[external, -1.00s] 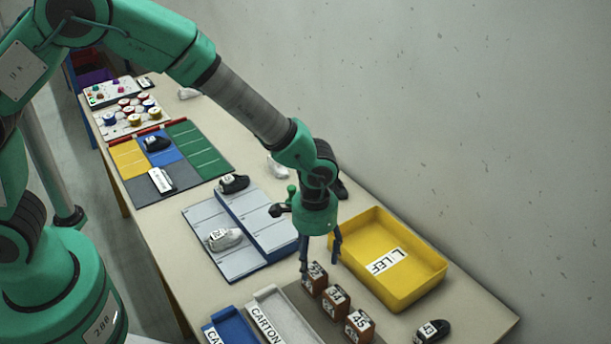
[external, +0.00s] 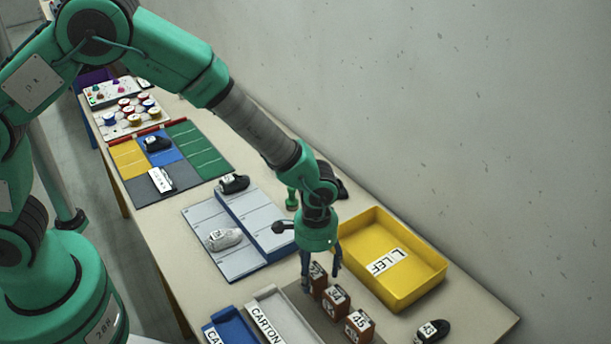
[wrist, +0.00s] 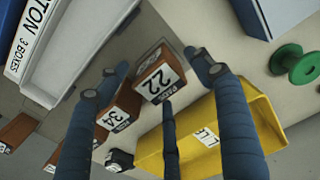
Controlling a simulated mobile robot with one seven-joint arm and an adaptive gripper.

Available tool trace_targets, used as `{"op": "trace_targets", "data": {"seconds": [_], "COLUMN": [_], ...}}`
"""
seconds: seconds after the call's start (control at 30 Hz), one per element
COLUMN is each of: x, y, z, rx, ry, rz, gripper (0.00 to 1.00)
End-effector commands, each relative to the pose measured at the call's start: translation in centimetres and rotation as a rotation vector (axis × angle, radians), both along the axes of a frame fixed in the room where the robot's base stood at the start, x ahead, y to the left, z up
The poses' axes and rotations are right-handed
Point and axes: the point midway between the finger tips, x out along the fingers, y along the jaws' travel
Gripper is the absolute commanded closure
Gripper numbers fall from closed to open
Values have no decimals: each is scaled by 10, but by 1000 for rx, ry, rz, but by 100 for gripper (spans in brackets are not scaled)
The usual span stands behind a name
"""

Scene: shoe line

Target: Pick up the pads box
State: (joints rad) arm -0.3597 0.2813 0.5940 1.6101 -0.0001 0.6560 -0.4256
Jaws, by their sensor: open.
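Several small brown boxes with white number labels stand in a row on a dark mat (external: 298,291). The box at the far end (external: 318,281) is marked 22 in the wrist view (wrist: 159,77); its small printed word may be PADS but is hard to read. My gripper (external: 321,279) is open and points down at this box. In the wrist view, the box lies between the spread fingertips (wrist: 155,78), with no clear contact. The box marked 34 (wrist: 118,111) is close beside the left finger. Fingers partly hide the boxes.
A yellow bin (external: 432,283) stands close to the right of the boxes. White (external: 285,311) and blue (external: 232,325) carton trays lie left. A grey-blue board (external: 256,232) and a green spool (wrist: 295,65) are nearby. A black shoe (external: 433,330) lies at the front right.

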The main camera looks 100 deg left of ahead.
Motion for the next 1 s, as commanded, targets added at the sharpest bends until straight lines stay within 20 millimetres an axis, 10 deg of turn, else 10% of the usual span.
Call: {"op": "trace_targets", "data": {"seconds": [0.17,0.43,1.0], "x": [0,0,0], "y": [0,0,0], "z": [0,0,18], "rx": [0,0,0], "ry": [0,0,-1], "rz": [0,0,0], "gripper": [34,85,85]}}
